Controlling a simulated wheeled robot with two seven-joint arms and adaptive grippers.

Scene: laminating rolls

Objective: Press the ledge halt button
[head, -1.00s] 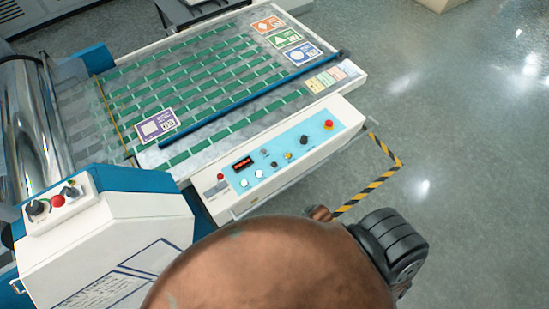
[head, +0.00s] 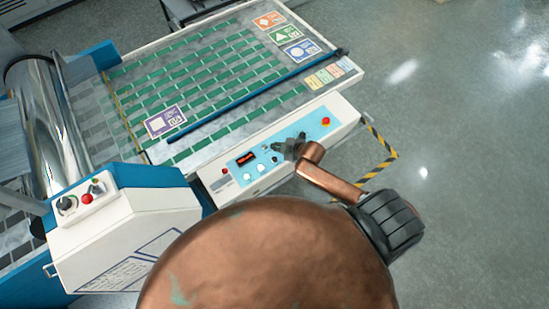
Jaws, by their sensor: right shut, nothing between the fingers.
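The ledge with the blue control panel (head: 262,158) runs along the front of the laminating machine. A red mushroom button (head: 325,122) on a yellow base sits at its right end. A smaller red button (head: 225,171) sits at its left end. My right gripper (head: 284,147) is shut and empty, over the middle of the panel, between the two red buttons. It hides some knobs there; I cannot tell whether it touches the panel. My left gripper is not in view.
A white housing (head: 125,225) at the left carries another red button (head: 86,198) between knobs. The bed (head: 215,80) behind the ledge holds printed cards and a blue bar (head: 250,97). Yellow-black tape (head: 378,172) marks the open floor at right.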

